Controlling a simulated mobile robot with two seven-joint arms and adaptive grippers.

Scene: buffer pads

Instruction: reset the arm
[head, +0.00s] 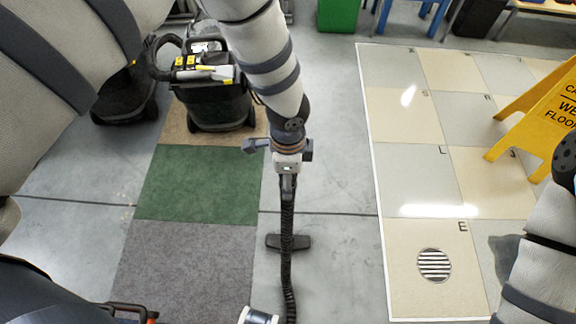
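My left arm comes in from the upper left, bends over and reaches down to the middle of the head view. Its wrist end and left gripper (288,160) are over the grey floor, right of the green carpet square. A black ribbed hose and a dark wand (287,215) run down the picture from just below it, and a flat dark floor head (288,242) shows beside the hose. The fingers are not clear, so I cannot tell whether they hold the wand. My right arm shows at the lower right edge; its gripper is out of view.
A dark wheeled cleaning machine (212,95) stands at the upper left, on brown carpet. Green (197,182) and grey (185,265) carpet squares lie below it. Right are a tiled panel (415,180) with a round drain (434,265) and a yellow wet-floor sign (535,115).

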